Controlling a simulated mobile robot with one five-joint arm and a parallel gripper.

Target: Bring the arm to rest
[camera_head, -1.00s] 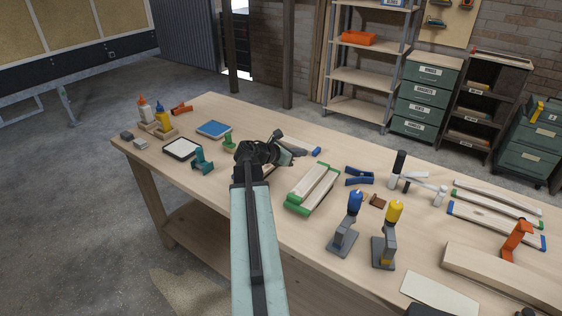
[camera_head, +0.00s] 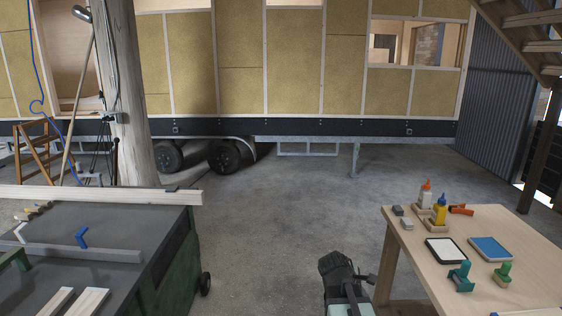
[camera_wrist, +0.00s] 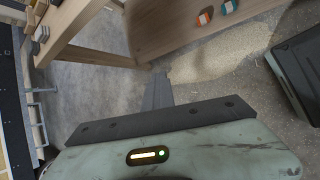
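My gripper (camera_head: 343,278) shows as a dark shape at the bottom of the head view, on the pale green end of my arm. It is over the floor, just left of the wooden workbench (camera_head: 412,262) and apart from the green-sided cart at the left. Its fingertips are not clear, so I cannot tell whether it is open or shut. No held object can be made out. In the wrist view, my pale green arm housing fills the bottom, with the workbench's leg and lower shelf (camera_wrist: 165,28) beyond.
A dark-topped cart (camera_head: 110,225) stands left. A trailer (camera_head: 290,65) is behind. Concrete floor (camera_head: 280,220) between cart and bench is clear.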

